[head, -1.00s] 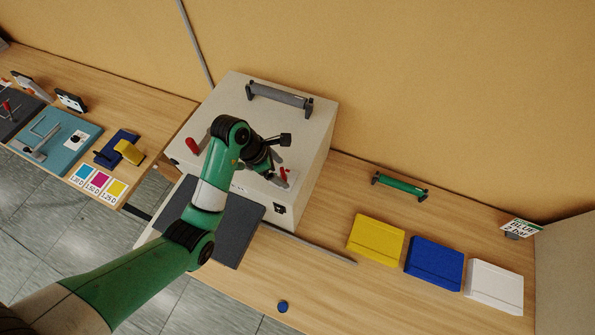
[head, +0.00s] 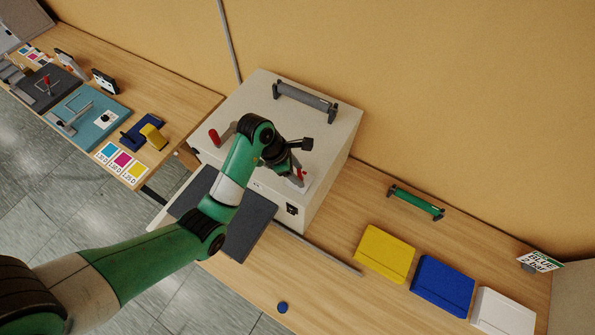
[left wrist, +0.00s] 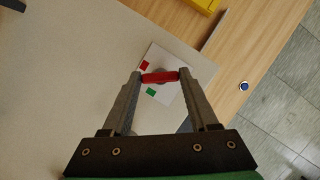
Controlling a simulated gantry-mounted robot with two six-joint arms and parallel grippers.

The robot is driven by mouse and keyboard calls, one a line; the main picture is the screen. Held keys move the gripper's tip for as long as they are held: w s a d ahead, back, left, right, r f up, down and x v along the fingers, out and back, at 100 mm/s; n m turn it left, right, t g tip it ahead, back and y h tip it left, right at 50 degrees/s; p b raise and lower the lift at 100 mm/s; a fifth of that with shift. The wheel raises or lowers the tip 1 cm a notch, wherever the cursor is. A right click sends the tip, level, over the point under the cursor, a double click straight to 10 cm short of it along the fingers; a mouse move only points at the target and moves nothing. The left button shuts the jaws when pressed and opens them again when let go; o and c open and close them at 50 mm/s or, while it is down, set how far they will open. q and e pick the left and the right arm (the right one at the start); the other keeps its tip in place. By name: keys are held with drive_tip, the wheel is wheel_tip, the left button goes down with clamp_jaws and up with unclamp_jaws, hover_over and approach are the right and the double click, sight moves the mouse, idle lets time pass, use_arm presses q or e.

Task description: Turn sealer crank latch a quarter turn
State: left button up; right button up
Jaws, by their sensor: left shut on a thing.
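The sealer is a pale grey box (head: 330,150) on the wooden bench in the head view. Its latch has a red bar handle (left wrist: 160,77), which lies over a white label (left wrist: 168,100) with a red and a green square in the left wrist view. My left gripper (left wrist: 159,76) is shut on the red handle, one finger at each end. In the head view my left gripper (head: 298,172) is at the box's front right part, and my arm hides some of the box. The latch's pivot is mostly hidden. My right gripper is not in view.
A grey lever with a red knob (head: 213,137) is at the box's left, and a dark roller (head: 305,101) is on its back. A dark pad (head: 245,230) lies in front. Yellow (head: 385,253), blue (head: 442,285) and white (head: 503,311) blocks and a green roller (head: 416,202) are to the right.

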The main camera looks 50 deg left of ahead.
use_arm(q)
drive_tip(key=shift+m, duration=0.3)
drive_tip(key=m+g+h, duration=0.1)
drive_tip(key=m, duration=0.2)
drive_tip(key=shift+w+a+m, duration=0.1)
drive_tip(key=shift+m, duration=0.3)
drive_tip(key=shift+m+g+h+b, duration=0.35)
drive_tip(key=shift+m+g+h, duration=0.2)
drive_tip(key=shift+m, duration=0.95)
drive_tip(key=shift+w, duration=0.1)
drive_tip(key=o, duration=1.4)
